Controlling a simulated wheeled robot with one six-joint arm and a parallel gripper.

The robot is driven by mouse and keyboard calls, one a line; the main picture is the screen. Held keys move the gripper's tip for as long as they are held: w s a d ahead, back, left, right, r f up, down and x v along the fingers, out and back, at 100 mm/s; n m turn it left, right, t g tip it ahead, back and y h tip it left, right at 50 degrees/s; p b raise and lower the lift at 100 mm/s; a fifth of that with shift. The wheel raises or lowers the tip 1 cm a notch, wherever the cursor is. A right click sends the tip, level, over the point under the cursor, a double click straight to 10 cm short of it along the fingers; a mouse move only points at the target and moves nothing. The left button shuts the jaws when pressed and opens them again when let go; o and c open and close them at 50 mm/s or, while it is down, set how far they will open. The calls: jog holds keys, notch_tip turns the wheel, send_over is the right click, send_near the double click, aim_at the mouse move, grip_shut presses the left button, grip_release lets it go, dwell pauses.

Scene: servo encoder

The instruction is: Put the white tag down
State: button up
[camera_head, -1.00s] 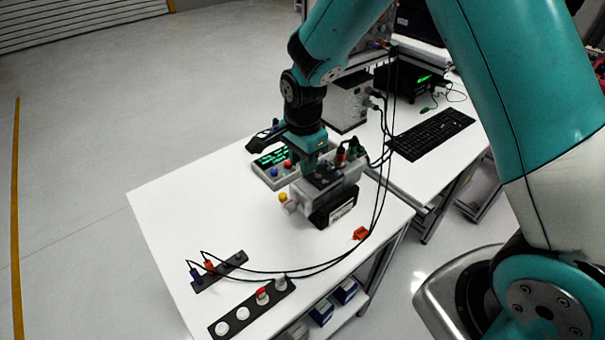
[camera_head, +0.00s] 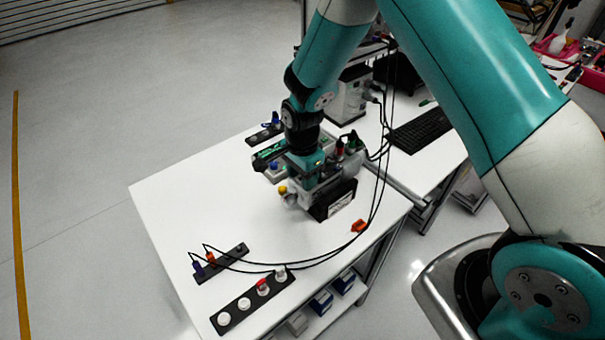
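My gripper (camera_head: 303,178) points down at the grey servo device (camera_head: 318,192) on the white table. The device has a black front block with a white label (camera_head: 340,204) and a yellow knob (camera_head: 282,190). My gripper's fingers are mostly hidden by its own body and blend with the device, so I cannot see whether they hold a white tag. Round white pieces (camera_head: 224,318) sit in a black strip (camera_head: 233,330) at the table's front edge; one beside them has a red top (camera_head: 262,286). I cannot tell whether any is the tag.
A second black strip (camera_head: 235,257) holds blue and orange plugs (camera_head: 210,258) with black cables looping across the table. An orange piece (camera_head: 359,226) lies near the right edge. The table's left half is clear.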

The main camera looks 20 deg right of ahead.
notch_tip(320, 180, up, 12)
jog(key=b, duration=0.3)
jog(key=s+a+r+n+y, duration=0.2)
jog(key=s+r+n, duration=0.4)
jog(key=s+n, duration=0.4)
jog(key=s+a+r+n+y, duration=0.2)
jog(key=s+r+n, duration=0.4)
jog(key=s+n, duration=0.5)
jog(key=s, duration=0.3)
jog(key=shift+s+a+r, duration=0.25)
jog(key=shift+s+r, duration=0.15)
notch_tip(320, 180, down, 3)
jog(key=b, duration=0.3)
jog(key=shift+f, duration=0.15)
